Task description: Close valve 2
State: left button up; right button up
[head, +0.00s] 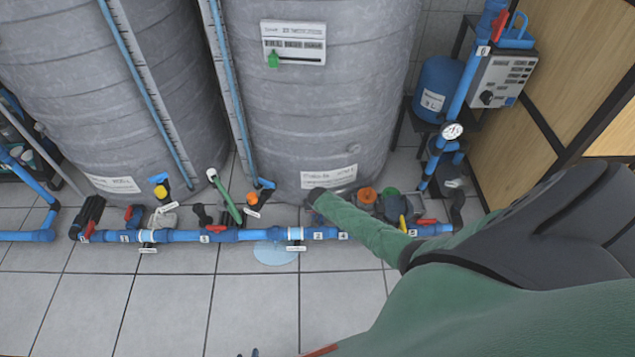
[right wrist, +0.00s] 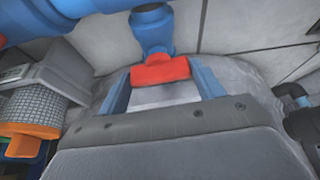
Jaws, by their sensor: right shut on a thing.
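My right arm reaches in from the right in the head view. The valve handle there is hidden by my arm in this view. In the right wrist view, my right gripper (right wrist: 163,88) has its two blue fingers on either side of a red valve handle (right wrist: 160,71) and is shut on it. The handle sits at the lower end of a blue pipe fitting (right wrist: 152,32).
A blue pipe (head: 265,235) runs along the floor in front of two grey tanks (head: 325,90), with several other red-handled valves. A puddle (head: 275,253) lies by the pipe. An orange cap (head: 367,195) is right of my gripper.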

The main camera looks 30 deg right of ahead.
jog(key=shift+m, duration=0.3)
jog(key=shift+w, duration=0.1)
dwell(0.5)
jog(key=o, duration=0.7)
jog(key=shift+r+p, duration=0.1)
jog(key=shift+p, duration=0.2)
jog(key=p+v, duration=0.2)
jog(key=v, duration=0.5)
jog(key=shift+a+r, duration=0.25)
